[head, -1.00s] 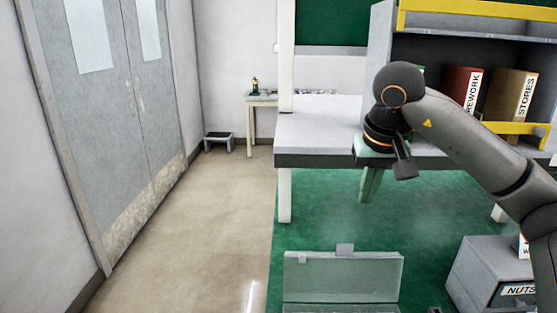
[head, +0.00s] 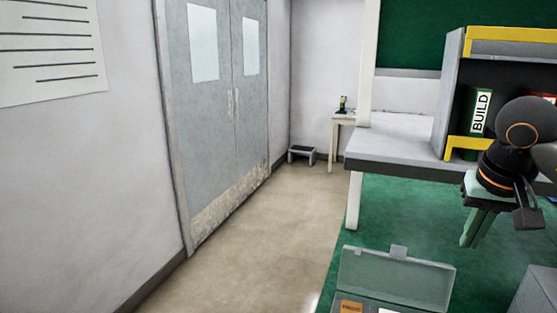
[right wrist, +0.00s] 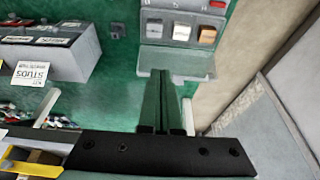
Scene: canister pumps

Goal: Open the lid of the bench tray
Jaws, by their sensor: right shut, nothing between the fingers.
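The bench tray (head: 351,307) is at the bottom of the head view, cut off by the frame edge. Its clear lid (head: 392,282) stands raised at the far side, with a grey tab (head: 398,252) on its upper edge. The right wrist view shows the tray (right wrist: 152,28) with small white and orange items in its compartments, and the lid (right wrist: 188,60) on the near side. My right gripper (head: 468,242) has long green fingers, closed and empty, apart from the lid in the head view. Its fingers (right wrist: 166,76) overlap the lid in the right wrist view. My left gripper is not in view.
A white bench (head: 400,146) with a shelf unit (head: 453,90) and a green BUILD binder (head: 480,110) stands behind. A grey bin (right wrist: 75,55) is beside the tray. Double doors (head: 215,110), a step stool (head: 301,154) and open floor (head: 255,240) are at left.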

